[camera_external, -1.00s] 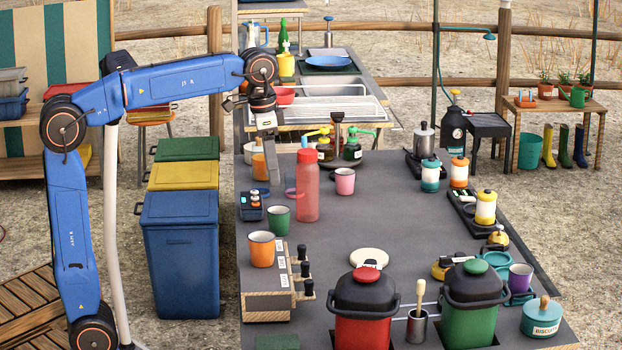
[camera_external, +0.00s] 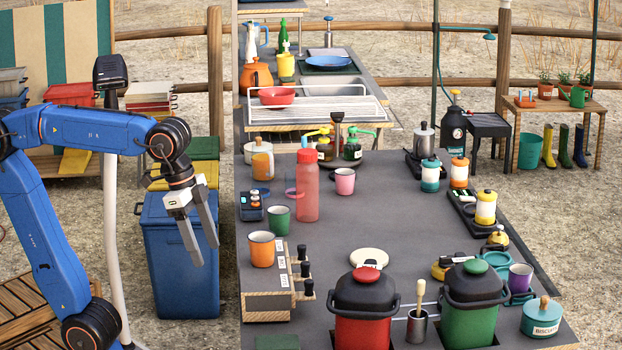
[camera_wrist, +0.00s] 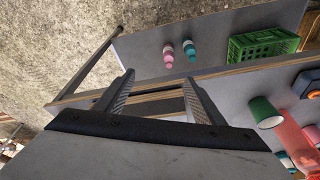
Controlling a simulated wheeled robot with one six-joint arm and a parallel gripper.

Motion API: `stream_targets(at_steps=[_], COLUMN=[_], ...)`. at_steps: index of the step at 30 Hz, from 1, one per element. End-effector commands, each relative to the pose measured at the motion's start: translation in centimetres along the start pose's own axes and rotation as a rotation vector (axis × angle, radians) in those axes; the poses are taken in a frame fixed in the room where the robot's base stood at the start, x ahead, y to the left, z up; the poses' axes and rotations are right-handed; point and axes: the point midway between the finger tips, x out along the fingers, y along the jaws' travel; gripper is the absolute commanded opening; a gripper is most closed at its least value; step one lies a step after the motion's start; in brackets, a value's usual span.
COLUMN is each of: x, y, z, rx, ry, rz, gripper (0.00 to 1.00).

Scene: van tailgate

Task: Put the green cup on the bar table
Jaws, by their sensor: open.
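The green cup (camera_external: 279,217) stands upright on the long dark grey table (camera_external: 345,245), near its left edge, between the orange cup and the red bottle. It also shows at the right of the wrist view (camera_wrist: 264,112). My gripper (camera_external: 202,248) is open and empty, pointing down beside the table's left edge, in front of the blue bin and apart from the cup. Its two spread fingers show in the wrist view (camera_wrist: 157,82). I cannot tell which surface is the bar table.
A red bottle (camera_external: 308,192) stands behind the cup, an orange cup (camera_external: 261,249) in front. A dark box with buttons (camera_external: 251,212) lies at its left. The blue bin (camera_external: 180,255) stands beside the table. Mid-table is fairly clear. A green crate (camera_wrist: 262,45) shows in the wrist view.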

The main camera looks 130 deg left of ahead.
Motion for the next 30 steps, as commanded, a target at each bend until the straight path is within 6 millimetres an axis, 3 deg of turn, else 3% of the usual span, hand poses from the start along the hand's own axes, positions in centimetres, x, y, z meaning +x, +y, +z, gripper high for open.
stream_targets(at_steps=[3, 9, 18, 24, 30], x=[1.5, 4.4, 8.6, 9.7, 9.7], y=[3.4, 7.5, 10.8, 11.3, 11.3], z=[3.4, 9.1, 16.4, 18.1, 18.2], rx=[0.079, 0.195, 0.335, 0.366, 0.367], ry=[0.028, 0.073, 0.128, 0.140, 0.140], rz=[0.024, 0.067, 0.129, 0.145, 0.146], gripper=[0.63, 0.63, 0.63, 0.63, 0.63])
